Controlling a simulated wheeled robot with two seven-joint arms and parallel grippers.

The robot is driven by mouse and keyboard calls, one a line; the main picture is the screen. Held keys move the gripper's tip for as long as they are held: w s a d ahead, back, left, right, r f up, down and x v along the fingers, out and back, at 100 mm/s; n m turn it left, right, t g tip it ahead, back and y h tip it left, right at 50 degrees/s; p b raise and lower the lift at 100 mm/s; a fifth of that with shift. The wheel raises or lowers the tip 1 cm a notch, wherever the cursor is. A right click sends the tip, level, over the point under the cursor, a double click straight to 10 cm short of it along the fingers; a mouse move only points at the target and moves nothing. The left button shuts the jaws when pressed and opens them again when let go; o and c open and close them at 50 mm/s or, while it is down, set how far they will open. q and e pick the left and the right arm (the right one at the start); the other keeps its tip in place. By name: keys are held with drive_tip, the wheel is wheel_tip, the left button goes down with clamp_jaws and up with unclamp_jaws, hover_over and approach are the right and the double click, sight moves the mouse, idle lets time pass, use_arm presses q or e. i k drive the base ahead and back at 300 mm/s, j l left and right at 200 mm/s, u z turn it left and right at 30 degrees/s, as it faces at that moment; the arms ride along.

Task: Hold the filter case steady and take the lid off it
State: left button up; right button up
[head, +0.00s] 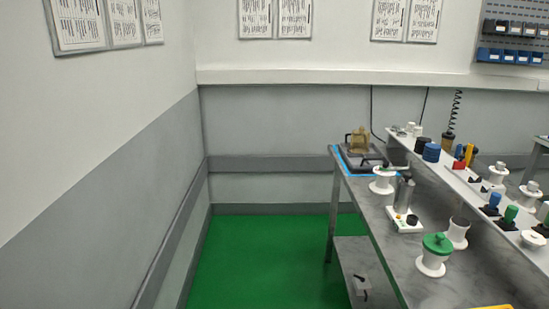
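A white, waisted holder with a round green lid (436,244) stands upright near the front of the grey table. An amber, see-through container (359,140) stands on a dark tray at the table's far left corner. I cannot tell from this view which of these, if either, is the filter case. The green lid sits on top of its white holder. Neither of my grippers is in view.
The grey marbled table (471,276) fills the right side. A white open cup (456,233), a grey cylinder on a white base (405,195) and a white spool-shaped piece (382,180) stand on it. A raised white shelf behind holds several small parts. The green floor (265,265) to the left is clear.

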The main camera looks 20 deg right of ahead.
sight(429, 264)
drive_tip(key=i+j+z, duration=0.1)
drive_tip(key=z, duration=0.35)
drive_tip(key=i+j+z, duration=0.15)
drive_tip(key=z, duration=0.25)
drive_tip(key=i+j+z, duration=0.1)
drive_tip(key=z, duration=0.35)
drive_tip(key=j+z, duration=0.3)
drive_tip(key=z, duration=0.15)
drive_tip(key=j+z, duration=0.25)
drive_tip(key=z, duration=0.15)
drive_tip(key=j+z, duration=0.25)
drive_tip(key=z, duration=0.2)
drive_tip(key=j+z, duration=0.25)
drive_tip(key=z, duration=0.2)
